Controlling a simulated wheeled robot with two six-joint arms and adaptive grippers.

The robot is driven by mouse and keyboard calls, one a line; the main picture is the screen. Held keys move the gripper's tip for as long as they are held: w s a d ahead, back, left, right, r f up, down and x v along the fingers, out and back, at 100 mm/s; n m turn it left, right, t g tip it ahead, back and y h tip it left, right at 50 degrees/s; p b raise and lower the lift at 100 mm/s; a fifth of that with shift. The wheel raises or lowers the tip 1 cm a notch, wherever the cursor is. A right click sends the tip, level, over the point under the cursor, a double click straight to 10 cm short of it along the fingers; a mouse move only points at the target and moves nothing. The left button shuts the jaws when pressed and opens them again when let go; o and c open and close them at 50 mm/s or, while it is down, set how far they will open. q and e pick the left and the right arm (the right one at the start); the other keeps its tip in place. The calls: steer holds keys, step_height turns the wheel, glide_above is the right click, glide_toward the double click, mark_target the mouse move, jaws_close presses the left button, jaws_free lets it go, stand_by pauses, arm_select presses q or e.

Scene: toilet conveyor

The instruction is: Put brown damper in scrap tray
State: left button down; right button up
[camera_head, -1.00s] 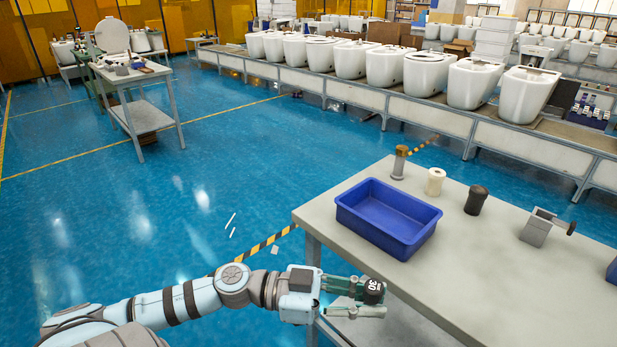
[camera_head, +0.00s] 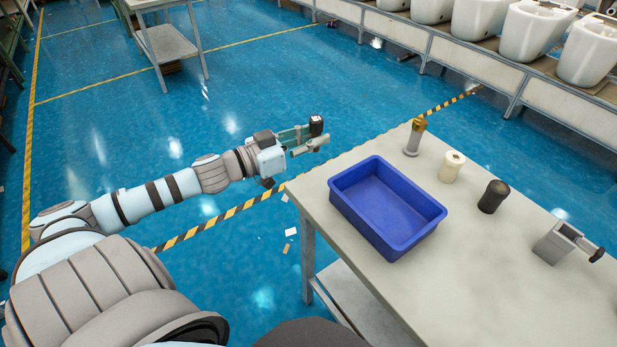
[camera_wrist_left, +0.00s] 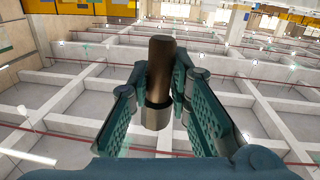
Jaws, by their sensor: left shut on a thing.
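My left gripper (camera_head: 305,140) is shut on the brown damper (camera_wrist_left: 160,68). In the left wrist view the damper has a dark brown top and a metallic lower part, and stands between the green finger pads. In the head view the held damper (camera_head: 316,125) looks nearly black, with a pale mark. The gripper appears left of and beyond the blue tray (camera_head: 432,221), past the table's left edge. The blue tray, the likely scrap tray, lies on the table and looks empty. My right gripper is not in view.
On the grey table (camera_head: 490,275), right of the tray, stand a brass-topped grey cylinder (camera_head: 414,137), a white cylinder (camera_head: 451,166), a black cylinder (camera_head: 493,197) and a grey metal fixture (camera_head: 560,243). A conveyor with white toilets (camera_head: 530,40) runs behind. Blue floor surrounds the table.

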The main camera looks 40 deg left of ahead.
arm_select(q)
steer(key=w+a+n+y, duration=0.1)
steer(key=w+a, duration=0.1)
steer(key=a, duration=0.1)
steer(key=b, duration=1.1)
glide_above(307, 197)
step_height(307, 197, down, 12)
steer(key=shift+t+y, duration=0.3)
steer(key=shift+t, duration=0.1)
step_height(307, 197, down, 7)
steer(key=shift+b, duration=1)
steer(key=shift+f, duration=0.3)
steer(key=shift+r, duration=0.1)
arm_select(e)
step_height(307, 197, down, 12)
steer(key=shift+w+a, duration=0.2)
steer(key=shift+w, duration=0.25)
arm_select(q)
steer(key=c, duration=1.5)
jaws_free()
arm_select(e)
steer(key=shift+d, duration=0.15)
